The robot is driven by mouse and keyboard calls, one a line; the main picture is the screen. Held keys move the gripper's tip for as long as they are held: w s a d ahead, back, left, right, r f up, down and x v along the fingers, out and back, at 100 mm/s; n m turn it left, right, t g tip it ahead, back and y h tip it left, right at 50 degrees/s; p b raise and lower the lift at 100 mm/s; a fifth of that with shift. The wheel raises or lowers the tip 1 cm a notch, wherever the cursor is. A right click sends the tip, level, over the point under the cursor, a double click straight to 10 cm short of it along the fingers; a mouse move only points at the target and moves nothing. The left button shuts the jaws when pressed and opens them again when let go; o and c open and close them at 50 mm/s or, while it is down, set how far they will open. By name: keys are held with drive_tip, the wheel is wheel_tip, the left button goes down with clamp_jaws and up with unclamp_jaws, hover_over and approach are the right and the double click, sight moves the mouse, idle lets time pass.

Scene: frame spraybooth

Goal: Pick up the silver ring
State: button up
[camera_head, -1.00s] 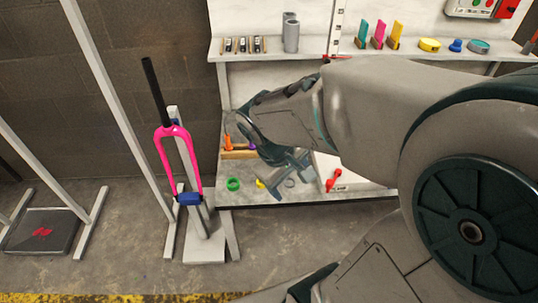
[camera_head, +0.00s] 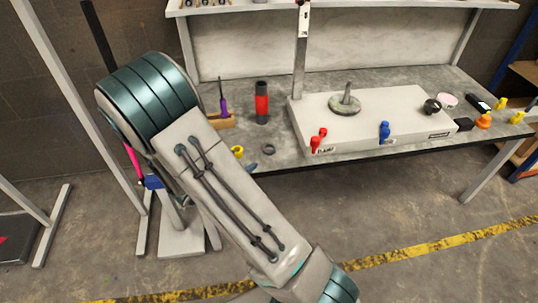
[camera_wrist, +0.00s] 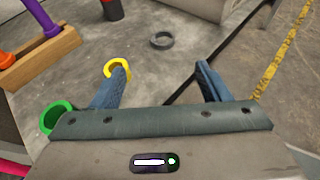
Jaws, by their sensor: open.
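The silver ring (camera_head: 269,149) lies flat on the grey bench top near its front edge. In the wrist view it looks dark grey (camera_wrist: 162,40). My gripper (camera_wrist: 163,78) is open with nothing between its fingers. In the wrist view the ring lies beyond the fingertips, between their lines and apart from them. In the head view my arm hides most of my gripper.
A yellow ring (camera_wrist: 118,66) lies by the left finger, and a green ring (camera_wrist: 56,116) is farther left. A wooden holder (camera_wrist: 40,62) with tools stands left. A white box (camera_head: 380,122) with red and blue valves stands right of the silver ring.

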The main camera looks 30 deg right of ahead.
drive_tip(key=b, duration=0.2)
approach(272, 147)
drive_tip(key=b+x, duration=0.1)
drive_tip(key=x, duration=0.3)
drive_tip(key=shift+d+f, duration=0.1)
drive_tip(key=shift+d, duration=0.2)
drive_tip(key=shift+w+d, duration=0.2)
drive_tip(key=shift+d, duration=0.1)
drive_tip(key=c, duration=1.1)
